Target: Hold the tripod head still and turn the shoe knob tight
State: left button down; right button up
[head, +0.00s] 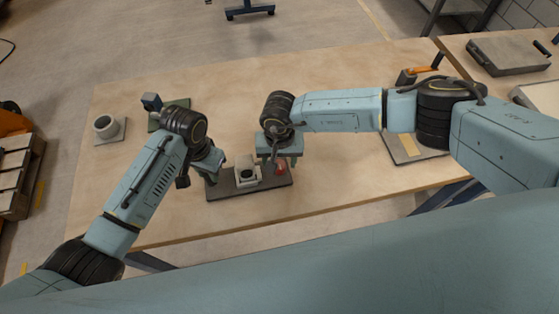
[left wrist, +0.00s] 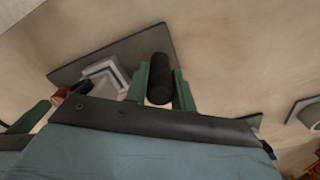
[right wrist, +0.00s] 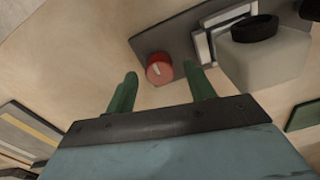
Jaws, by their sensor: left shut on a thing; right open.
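The pale tripod head (head: 247,174) stands on a dark base plate (head: 222,188) near the table's front edge. It also shows in the right wrist view (right wrist: 265,62), with a black ring on top. My left gripper (left wrist: 160,72) is shut on a black cylindrical handle (left wrist: 160,82) beside the tripod head. The red shoe knob (head: 281,168) is at the right end of the plate. In the right wrist view the knob (right wrist: 159,68) shows a pale mark on its face. My right gripper (right wrist: 162,72) is open, its fingertips pointing toward the knob, which appears between and beyond them.
A pale round part (head: 105,127) on a grey plate and a dark block (head: 151,102) on a green mat are at the left. A tray (head: 405,150), an orange item (head: 406,76) and a grey case (head: 510,55) are at the right. The table's back middle is clear.

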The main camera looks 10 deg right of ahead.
jog(key=shift+f, duration=0.5)
jog(key=c, duration=1)
